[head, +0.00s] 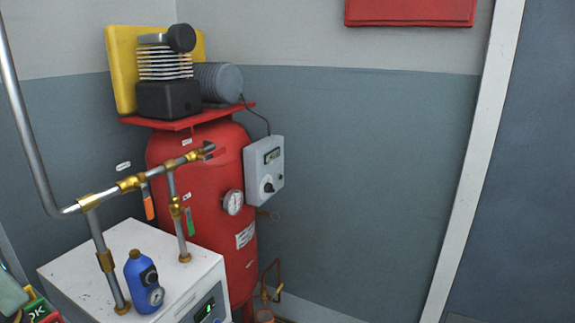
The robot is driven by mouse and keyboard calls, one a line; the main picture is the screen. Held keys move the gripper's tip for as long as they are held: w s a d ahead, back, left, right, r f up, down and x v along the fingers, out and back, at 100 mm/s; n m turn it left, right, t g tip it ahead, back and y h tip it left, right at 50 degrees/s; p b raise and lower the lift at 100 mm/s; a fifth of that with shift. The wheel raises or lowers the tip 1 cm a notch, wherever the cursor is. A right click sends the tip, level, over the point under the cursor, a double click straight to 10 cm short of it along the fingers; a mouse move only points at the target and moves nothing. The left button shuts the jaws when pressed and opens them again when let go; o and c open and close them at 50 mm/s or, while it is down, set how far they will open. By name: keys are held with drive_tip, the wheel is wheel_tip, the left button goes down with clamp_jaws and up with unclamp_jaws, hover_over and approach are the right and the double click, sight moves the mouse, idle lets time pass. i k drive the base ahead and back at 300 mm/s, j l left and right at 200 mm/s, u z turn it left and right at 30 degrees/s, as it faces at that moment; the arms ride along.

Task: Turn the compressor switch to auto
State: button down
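The compressor (190,240) is a red upright tank with a black and grey pump and motor on top, at the left of the head view. A light grey control box (277,192) is fixed to its right side. The box carries a small dark display (272,156) and, below it, a round knob (268,185), which looks like the compressor switch. The knob has a dark part and a pale part; its labels are too small to read, so I cannot tell its position. My gripper does not show in this view.
A white cabinet (75,270) stands in front of the tank, with a blue bottle (138,275) on it. Metal pipes (90,203) with brass fittings run from the left wall to the tank. A pressure gauge (232,202) sits near the box. Right of the box is bare wall.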

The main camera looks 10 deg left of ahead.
sight(268, 188)
drive_tip(key=i+l, duration=0.25)
drive_tip(key=i, duration=0.2)
drive_tip(key=i+l, duration=0.2)
drive_tip(key=i, duration=0.25)
